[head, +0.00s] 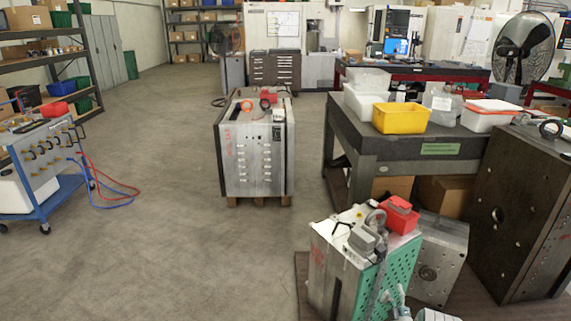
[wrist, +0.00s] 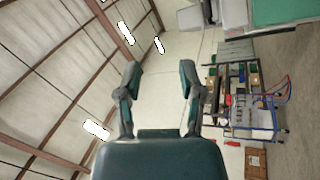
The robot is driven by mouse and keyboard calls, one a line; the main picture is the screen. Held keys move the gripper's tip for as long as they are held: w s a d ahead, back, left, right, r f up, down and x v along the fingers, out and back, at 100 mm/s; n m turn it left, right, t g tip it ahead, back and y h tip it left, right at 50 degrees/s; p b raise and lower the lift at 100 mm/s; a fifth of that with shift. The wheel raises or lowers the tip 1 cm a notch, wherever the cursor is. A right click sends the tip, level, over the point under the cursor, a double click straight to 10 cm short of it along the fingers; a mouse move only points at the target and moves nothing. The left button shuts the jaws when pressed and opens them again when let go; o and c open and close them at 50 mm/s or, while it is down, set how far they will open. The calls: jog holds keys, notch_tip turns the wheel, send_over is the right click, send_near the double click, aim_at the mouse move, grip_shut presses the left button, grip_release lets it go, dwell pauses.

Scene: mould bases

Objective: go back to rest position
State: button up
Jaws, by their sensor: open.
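My gripper (wrist: 160,78) shows in the wrist view with its two dark green fingers wide apart. It is open and nothing is between the fingers. Behind the gap is only a plain pale wall, well away from the fingertips. The wrist view is turned sideways, with the ceiling on the left and the floor on the right.
A mould base (head: 252,150) stands mid-floor on a pallet. Another mould base (head: 335,265) with a red bin (head: 399,214) on top is near at lower right. A workbench (head: 375,135) stands right, a blue cart (head: 45,205) left.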

jog(key=w+a+r+m+g, duration=0.15)
jog(key=w+r, duration=0.25)
jog(key=r, duration=0.5)
jog(key=w+a+r+m+g, duration=0.15)
jog(key=w+r, duration=0.25)
jog(key=r, duration=0.5)
jog(key=s+a+r+m+g+h, duration=0.1)
jog(key=s+a+r+m+g, duration=0.15)
jog(key=r, duration=0.65)
jog(key=s+a+r+m+g+h, duration=0.1)
jog(key=s+a+r+g, duration=0.2)
jog(key=r, duration=0.5)
jog(key=s+a+r+m+g, duration=0.2)
jog(key=s+a+r, duration=0.2)
jog(key=s, duration=0.6)
jog(key=s+a+r+m+g, duration=0.15)
jog(key=s+a+r, duration=0.3)
jog(key=s, duration=0.45)
jog(key=s+a+f+m+g+y, duration=0.1)
jog(key=s+a+g, duration=0.1)
jog(key=s, duration=1)
jog(key=s+a+f+m+g+y, duration=0.1)
jog(key=s+a+m+g, duration=0.1)
jog(key=s, duration=1.1)
jog(key=shift+a+f, duration=0.2)
jog(key=shift+a, duration=0.7)
